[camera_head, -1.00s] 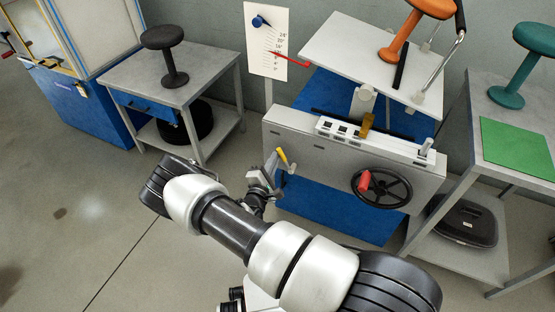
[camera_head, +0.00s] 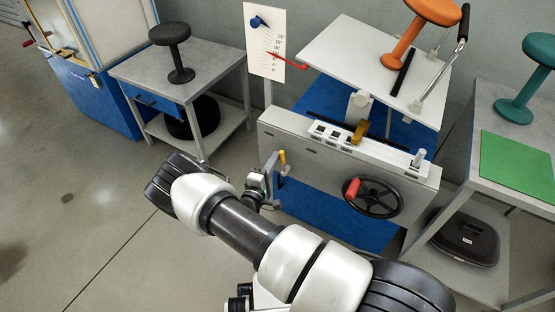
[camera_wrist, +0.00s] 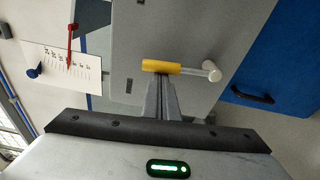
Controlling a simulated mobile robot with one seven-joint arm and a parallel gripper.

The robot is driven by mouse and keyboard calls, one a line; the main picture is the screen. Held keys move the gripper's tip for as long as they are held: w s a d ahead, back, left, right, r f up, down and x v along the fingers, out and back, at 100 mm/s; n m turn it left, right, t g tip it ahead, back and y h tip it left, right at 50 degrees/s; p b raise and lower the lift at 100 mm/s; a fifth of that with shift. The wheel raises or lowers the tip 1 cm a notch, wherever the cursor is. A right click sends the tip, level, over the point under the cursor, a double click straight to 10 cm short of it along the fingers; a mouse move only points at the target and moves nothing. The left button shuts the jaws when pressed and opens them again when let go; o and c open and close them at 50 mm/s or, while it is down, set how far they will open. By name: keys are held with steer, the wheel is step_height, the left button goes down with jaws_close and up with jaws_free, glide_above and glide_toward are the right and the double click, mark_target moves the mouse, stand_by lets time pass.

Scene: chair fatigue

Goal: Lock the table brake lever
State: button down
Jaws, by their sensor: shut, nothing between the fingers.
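The lever with a yellow grip (camera_head: 283,157) is at the left part of the grey machine's front panel (camera_head: 330,165). Its grip stands about upright in the head view. In the wrist view the yellow grip (camera_wrist: 161,67) lies crosswise at my fingertips, with a pale round-ended pin (camera_wrist: 212,70) at its right end. My gripper (camera_head: 270,164) is just left of the lever. In the wrist view my gripper (camera_wrist: 162,80) has its fingers together, tips against or just behind the grip; contact is not clear.
A black handwheel with a red knob (camera_head: 372,197) is right on the same panel. A tilted white tabletop (camera_head: 375,60) with an orange stool (camera_head: 425,30) is above. Side tables stand left (camera_head: 205,75) and right (camera_head: 485,165). Open floor lies at the left.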

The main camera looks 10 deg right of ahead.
steer(key=s+d+m, duration=0.1)
steer(key=m, duration=0.1)
steer(key=d+m+p, duration=0.1)
steer(key=m, duration=0.1)
steer(key=s+d+m+p, duration=0.1)
steer(key=m, duration=0.1)
steer(key=shift+s+d+r+h, duration=0.2)
steer(key=shift+s+d+h, duration=0.1)
steer(key=shift+s+d+f, duration=0.15)
steer(key=shift+s+d, duration=0.1)
steer(key=shift+d, duration=0.15)
steer(key=shift+s+d+f, duration=0.1)
